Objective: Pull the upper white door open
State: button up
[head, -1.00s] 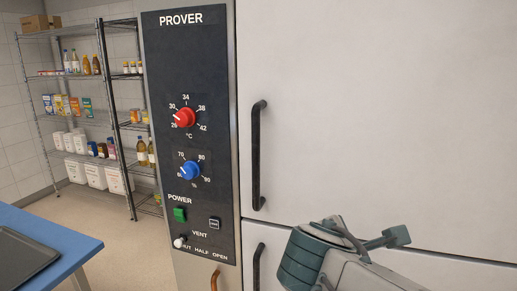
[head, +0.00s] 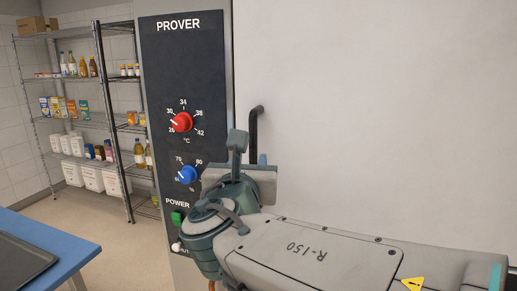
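The upper white door (head: 390,110) is a large flat panel filling the right of the head view, and it looks closed. Its upright black bar handle (head: 256,122) runs along its left edge; only the top part shows. My gripper (head: 250,160) is in front of the handle's lower part and hides it. The fingers look apart. Whether they touch the bar cannot be seen.
The dark prover panel (head: 183,75) with red knob (head: 181,122) and blue knob (head: 187,174) is just left of the handle. A blue table (head: 60,250) with a dark tray stands lower left. Wire shelves (head: 75,88) with goods are behind. Floor between is clear.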

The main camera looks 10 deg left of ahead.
aim_at(253, 153)
jog(key=w, duration=0.6)
jog(key=shift+a+p, duration=0.35)
grip_shut()
